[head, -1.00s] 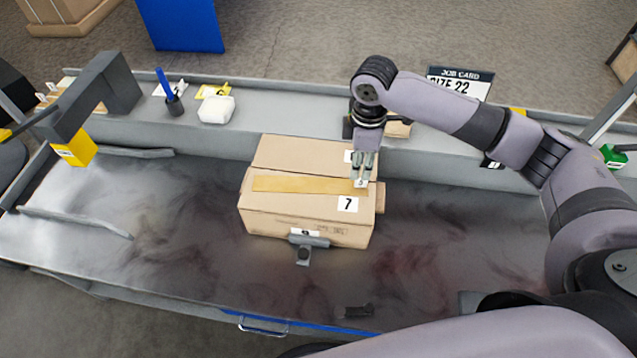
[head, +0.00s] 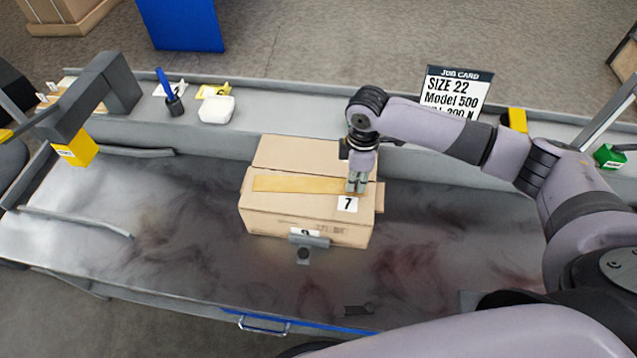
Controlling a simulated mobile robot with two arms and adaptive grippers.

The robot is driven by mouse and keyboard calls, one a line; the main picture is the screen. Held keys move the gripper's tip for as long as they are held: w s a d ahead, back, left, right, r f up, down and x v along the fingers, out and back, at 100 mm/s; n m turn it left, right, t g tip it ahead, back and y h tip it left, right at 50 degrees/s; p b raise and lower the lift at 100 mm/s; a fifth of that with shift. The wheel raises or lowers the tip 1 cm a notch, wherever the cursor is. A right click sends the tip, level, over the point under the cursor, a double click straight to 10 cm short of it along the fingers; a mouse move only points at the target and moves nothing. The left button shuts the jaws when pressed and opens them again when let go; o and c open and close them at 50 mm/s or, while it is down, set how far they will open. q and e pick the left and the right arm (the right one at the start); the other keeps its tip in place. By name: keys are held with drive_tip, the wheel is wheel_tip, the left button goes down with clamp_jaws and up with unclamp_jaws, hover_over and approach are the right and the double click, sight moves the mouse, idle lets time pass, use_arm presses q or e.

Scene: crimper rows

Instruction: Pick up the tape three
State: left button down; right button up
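A brown cardboard box (head: 300,218) sits on the dark worktable, with a tan tape strip (head: 290,184) along its top. A white label with a 7 (head: 347,204) is at the strip's right end. My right gripper (head: 357,189) points down at that end, its fingertips at or just above the box top. Its fingers look close together; I cannot tell whether they hold anything. A small grey tool (head: 309,240) with a white label is at the box's front edge; its number is too small to read surely. No label reading 3 is clearly visible. My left gripper is out of view.
A job card (head: 456,92) reading SIZE 22, Model 500 stands on the back ledge.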

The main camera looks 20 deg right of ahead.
clamp_jaws()
drive_tip(key=shift+r, duration=0.45)
wheel_tip(320, 180, up, 19)
drive_tip(key=shift+r, duration=0.2)
idle(0.3)
wheel_tip(320, 180, up, 9)
drive_tip(key=p, duration=1.3)
idle(1.5)
drive_tip(key=shift+f, duration=0.15)
